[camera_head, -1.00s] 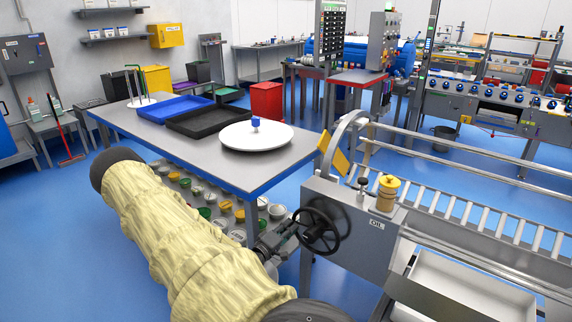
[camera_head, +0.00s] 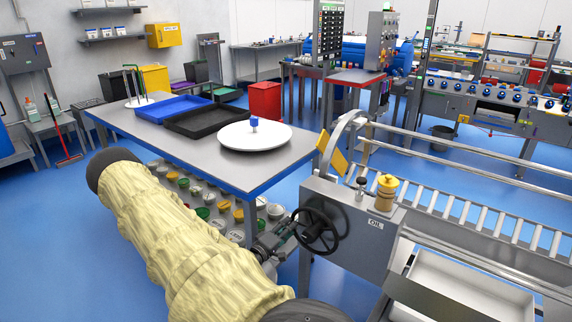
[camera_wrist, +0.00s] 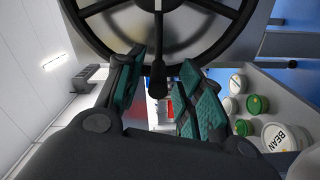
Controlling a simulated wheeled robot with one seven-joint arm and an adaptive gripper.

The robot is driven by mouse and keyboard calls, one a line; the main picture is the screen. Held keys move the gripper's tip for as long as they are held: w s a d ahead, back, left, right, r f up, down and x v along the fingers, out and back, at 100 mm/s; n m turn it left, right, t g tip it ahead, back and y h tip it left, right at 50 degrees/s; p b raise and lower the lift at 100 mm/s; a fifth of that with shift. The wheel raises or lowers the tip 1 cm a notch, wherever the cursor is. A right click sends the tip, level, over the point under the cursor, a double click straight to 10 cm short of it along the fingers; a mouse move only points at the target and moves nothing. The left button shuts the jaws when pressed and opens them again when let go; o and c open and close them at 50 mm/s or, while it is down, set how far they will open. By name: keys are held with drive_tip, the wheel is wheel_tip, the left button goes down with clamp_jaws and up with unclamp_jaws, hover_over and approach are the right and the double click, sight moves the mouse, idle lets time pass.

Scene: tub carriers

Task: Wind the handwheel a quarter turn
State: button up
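The black spoked handwheel (camera_head: 333,238) is mounted on the left end of a grey box marked OIL (camera_head: 345,247). In the wrist view, the wheel's rim (camera_wrist: 93,8) arches across the top, and a dark handle (camera_wrist: 158,82) points towards me. My gripper (camera_wrist: 160,65) is open, with one teal-padded finger on each side of the handle. Gaps show between the handle and both pads, so I see no contact. In the head view, my gripper (camera_head: 290,226) is at the wheel's left side, small and partly hidden against it.
A grey table (camera_head: 190,150) with a white round plate (camera_head: 235,140) and black and blue trays stands behind my arm. Lidded tubs (camera_wrist: 280,137) are on a shelf under it. A roller conveyor with rails (camera_head: 470,155) runs right from the box. A brass-coloured oiler (camera_head: 385,198) stands on the box.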

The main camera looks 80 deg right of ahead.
drive_tip(key=v, duration=1.2)
drive_tip(key=shift+f, duration=0.2)
drive_tip(key=shift+w+d, duration=0.1)
drive_tip(key=shift+w, duration=0.05)
drive_tip(key=w+a+f+n+t+y+p, duration=0.1)
drive_tip(key=w+a+f+n+t+y, duration=0.15)
drive_tip(key=w+a+f, duration=0.4)
drive_tip(key=w+a+f+n+t+y, duration=0.1)
drive_tip(key=w+a+f+t+y, duration=0.2)
drive_tip(key=a, duration=0.6)
drive_tip(key=w+a+f+n+t+y+p, duration=0.1)
drive_tip(key=w+a+f+n+t+y, duration=0.2)
drive_tip(key=a, duration=0.5)
drive_tip(key=s+a+f+y, duration=0.1)
drive_tip(key=s+a+y, duration=0.1)
drive_tip(key=a, duration=0.7)
drive_tip(key=s+a+n+y, duration=0.1)
drive_tip(key=s+a+y, duration=0.1)
drive_tip(key=a, duration=0.8)
drive_tip(key=s+a+f+n+y, duration=0.1)
drive_tip(key=s+a+y, duration=0.1)
drive_tip(key=a, duration=0.8)
drive_tip(key=shift+s+f+y, duration=0.3)
drive_tip(key=shift+y, duration=0.45)
drive_tip(key=shift+s, duration=0.1)
